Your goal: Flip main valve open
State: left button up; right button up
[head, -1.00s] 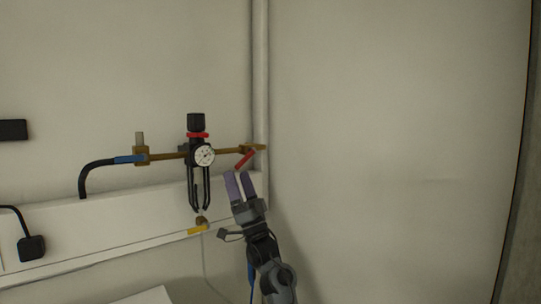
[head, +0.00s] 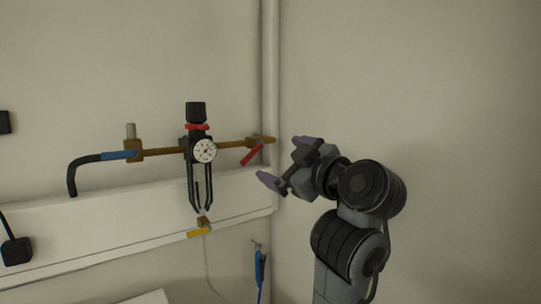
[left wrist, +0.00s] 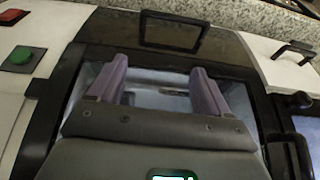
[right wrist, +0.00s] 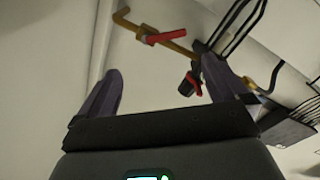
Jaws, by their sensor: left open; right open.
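The valve with a red lever (head: 252,154) sits at the right end of a brass pipe (head: 232,144) on the wall. The lever slants down and left from the pipe, apart from it at its lower end. My right gripper (head: 283,160) is open and empty just right of the lever, fingers pointing left. In the right wrist view, the red lever (right wrist: 166,36) shows above and beyond the gap between the open fingers (right wrist: 162,68), not touched. My left gripper (left wrist: 158,72) is open and shows only in the left wrist view, over a dark-framed panel.
A black regulator with a round gauge (head: 204,151) stands left of the lever. A yellow lever (head: 198,232) is below it. A vertical pipe (head: 270,80) runs up the corner. A blue tool-like object (head: 260,268) hangs below. The wall at right is bare.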

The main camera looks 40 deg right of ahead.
aim_at(251, 153)
jog(key=shift+n, duration=0.4)
jog(key=w, duration=0.2)
jog(key=w+p, duration=0.1)
jog(key=w, duration=0.2)
jog(key=w+p, duration=0.1)
jog(key=w, duration=0.2)
jog(key=shift+w+d+f, duration=0.1)
jog(key=shift+w+d, duration=0.15)
jog(key=shift+d, duration=0.1)
jog(key=shift+w+d+f+p, duration=0.15)
jog(key=shift+w+p, duration=0.2)
jog(key=shift+w, duration=0.45)
jog(key=c, duration=0.6)
jog(key=shift+y, duration=0.3)
jog(key=c, duration=0.7)
